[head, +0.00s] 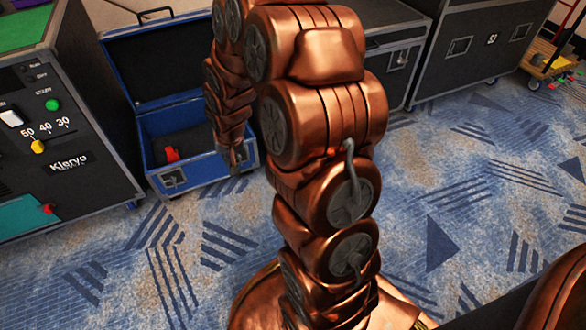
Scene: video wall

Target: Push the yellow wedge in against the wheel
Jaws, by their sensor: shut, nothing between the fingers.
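My gripper (237,162) hangs pointing down in front of the open blue case, left of the picture's middle. It looks shut and empty. A low wooden cart (535,71) stands far off at the top right edge, with a small dark wheel (534,84) under its near corner. Some yellow shows on the cart, but it is too small to tell its shape. I cannot make out a yellow wedge on the floor. My gripper is far from the cart.
The blue case (188,180) stands open with a small red thing (172,154) inside. A black control cabinet (75,125) is at the left. Large black cases (462,55) line the back.

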